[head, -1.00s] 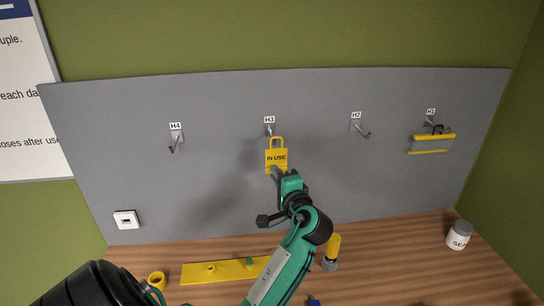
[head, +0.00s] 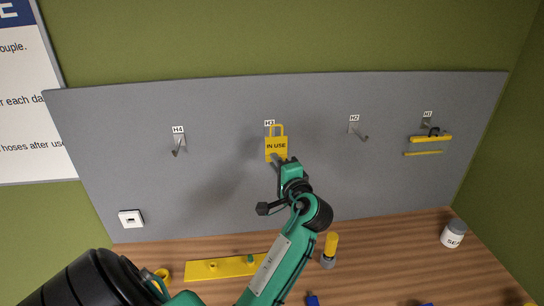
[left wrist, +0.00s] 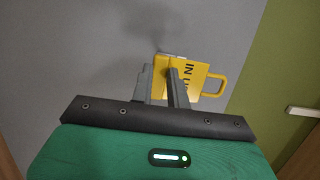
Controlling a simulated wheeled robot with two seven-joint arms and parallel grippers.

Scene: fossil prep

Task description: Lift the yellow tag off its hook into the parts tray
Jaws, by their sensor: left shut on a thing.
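The yellow tag (head: 270,156) reads "IN USE" and has a square loop on top. It is in front of the grey panel at hook H3, with its loop over the lower part of the H3 label (head: 269,123). The hook itself is hidden behind it. My left gripper (head: 279,161) is shut on the tag's lower edge from the front. In the left wrist view, the fingers (left wrist: 165,68) hold the tag (left wrist: 208,69), its loop pointing right. Whether the loop still touches the hook I cannot tell. No parts tray is clearly recognisable. My right gripper is out of view.
Hooks H4 (head: 178,146) and H2 (head: 359,133) are empty. On the wooden bench are a yellow plate (head: 230,267), a yellow-topped cylinder (head: 330,249) and a white jar (head: 453,234).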

